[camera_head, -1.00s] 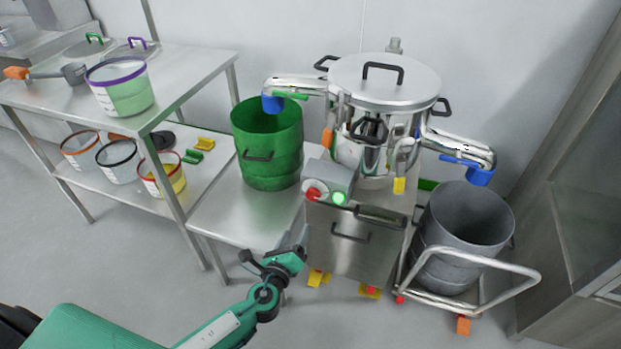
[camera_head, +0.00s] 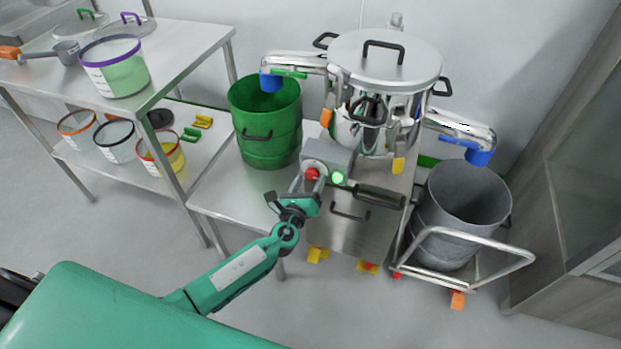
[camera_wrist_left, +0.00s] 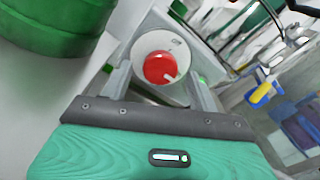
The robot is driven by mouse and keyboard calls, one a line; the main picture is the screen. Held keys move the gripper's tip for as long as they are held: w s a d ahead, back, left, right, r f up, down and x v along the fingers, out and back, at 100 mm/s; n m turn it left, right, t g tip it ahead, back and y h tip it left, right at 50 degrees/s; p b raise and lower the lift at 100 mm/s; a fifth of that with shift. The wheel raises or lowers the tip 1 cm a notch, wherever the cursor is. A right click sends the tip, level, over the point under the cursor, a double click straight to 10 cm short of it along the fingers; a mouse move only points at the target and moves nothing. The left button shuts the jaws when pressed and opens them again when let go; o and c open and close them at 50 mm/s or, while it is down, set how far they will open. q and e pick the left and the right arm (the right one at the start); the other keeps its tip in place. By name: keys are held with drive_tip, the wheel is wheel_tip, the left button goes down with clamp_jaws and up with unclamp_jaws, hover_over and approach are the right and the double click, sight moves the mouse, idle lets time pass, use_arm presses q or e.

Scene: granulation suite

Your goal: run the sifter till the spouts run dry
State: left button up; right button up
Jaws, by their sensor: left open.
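The steel sifter (camera_head: 385,62) stands with its lid on. Its left spout (camera_head: 295,62) has a blue end over the green drum (camera_head: 265,148); its right spout (camera_head: 455,127) has a blue end over the grey drum (camera_head: 463,213). No flow shows from either spout. The control box (camera_head: 328,154) carries a red knob (camera_head: 311,174) and a glowing green lamp (camera_head: 337,178). My left gripper (camera_head: 309,183) is open at the knob. In the left wrist view the red knob (camera_wrist_left: 160,67) sits between the fingers, with no clear grip on it. My right gripper is out of view.
A steel table (camera_head: 185,72) with tubs and a scoop (camera_head: 66,52) stands at the left. The grey drum rests on a trolley with a tubular handle (camera_head: 480,258). A cabinet (camera_head: 575,200) stands at the far right. The floor in front is open.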

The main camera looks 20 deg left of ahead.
use_arm(q)
drive_tip(key=shift+w, duration=0.8)
drive_tip(key=shift+c, duration=0.2)
drive_tip(key=c, duration=0.9)
